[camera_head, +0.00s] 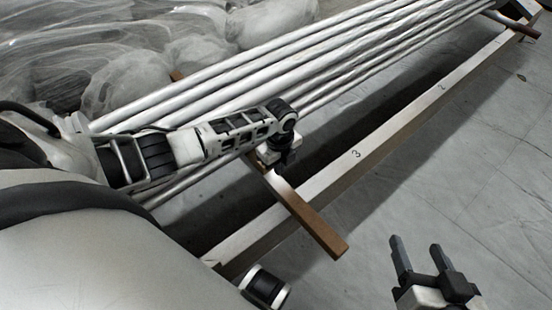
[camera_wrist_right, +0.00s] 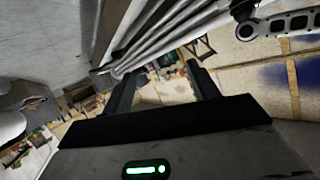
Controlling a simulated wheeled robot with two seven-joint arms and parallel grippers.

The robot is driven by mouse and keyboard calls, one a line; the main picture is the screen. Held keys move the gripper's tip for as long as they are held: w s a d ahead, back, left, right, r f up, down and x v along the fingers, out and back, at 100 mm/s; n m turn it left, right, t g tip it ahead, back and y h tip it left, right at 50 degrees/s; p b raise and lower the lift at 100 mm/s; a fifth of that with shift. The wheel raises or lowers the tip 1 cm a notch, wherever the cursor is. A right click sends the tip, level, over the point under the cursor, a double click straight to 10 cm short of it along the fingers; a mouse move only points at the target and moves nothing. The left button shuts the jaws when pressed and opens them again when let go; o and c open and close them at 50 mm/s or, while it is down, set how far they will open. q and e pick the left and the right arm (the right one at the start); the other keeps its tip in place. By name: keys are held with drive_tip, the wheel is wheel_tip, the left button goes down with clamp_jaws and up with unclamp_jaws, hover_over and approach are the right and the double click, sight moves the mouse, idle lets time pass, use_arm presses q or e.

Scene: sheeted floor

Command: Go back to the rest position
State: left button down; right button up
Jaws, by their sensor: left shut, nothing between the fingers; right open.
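My left arm reaches in from the left over the metal pipes in the head view. My left gripper (camera_head: 272,158) hangs below its wrist, above the wooden crossbar; it is small and partly hidden, and I see nothing held in it. My right gripper (camera_head: 417,246) is at the lower right of the head view, over bare floor. Its two dark fingers are apart with nothing between them. In the right wrist view, the right gripper (camera_wrist_right: 163,85) also shows spread, empty fingers.
Several long metal pipes (camera_head: 345,45) lie diagonally across wooden crossbars (camera_head: 312,218). A long pale beam (camera_head: 385,130) marked with numbers runs alongside. Plastic-sheeted heaps (camera_head: 130,80) fill the back left. The sheeted floor (camera_head: 475,150) at right is clear.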

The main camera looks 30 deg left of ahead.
use_arm(q)
wheel_tip(320, 180, up, 6)
drive_tip(key=shift+f+p, duration=0.15)
drive_tip(key=shift+p, duration=0.75)
use_arm(e)
drive_tip(key=shift+d+f+g+h, duration=0.2)
drive_tip(key=shift+f+g, duration=0.15)
drive_tip(key=shift+f, duration=0.1)
drive_tip(key=shift+d+f+g+h, duration=0.15)
drive_tip(key=shift+f+g+h, duration=0.05)
drive_tip(key=shift+f+g, duration=0.2)
